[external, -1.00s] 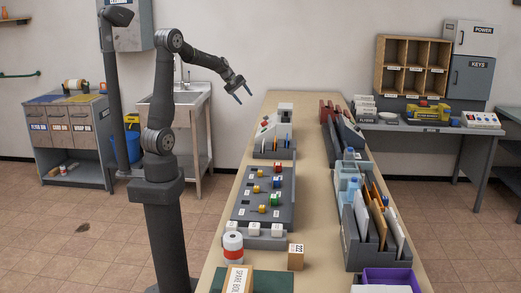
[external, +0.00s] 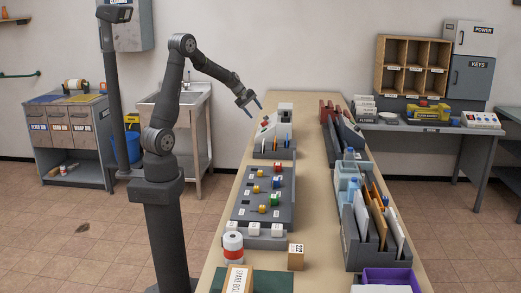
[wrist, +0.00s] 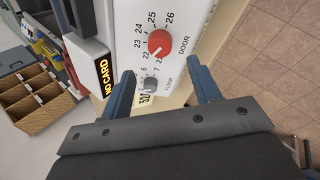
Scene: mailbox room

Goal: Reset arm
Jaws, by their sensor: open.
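My gripper (external: 254,106) is open and empty. It hangs in the air near the far left edge of the long wooden table (external: 305,200), up and left of a white dial box (external: 268,128). In the wrist view, the two blue fingers of my gripper (wrist: 162,92) stand apart. Beyond them is the dial panel (wrist: 190,15) with a red door knob (wrist: 160,43) and a small grey floor knob (wrist: 151,84). Nothing is between the fingers.
A grey board (external: 262,180) with coloured knobs lies mid-table. A grey rack (external: 350,240) of envelopes stands at right. A small box marked 222 (external: 296,257) and a red-and-white roll (external: 233,246) are near the front. A wooden cubbyhole shelf (external: 411,66) stands behind.

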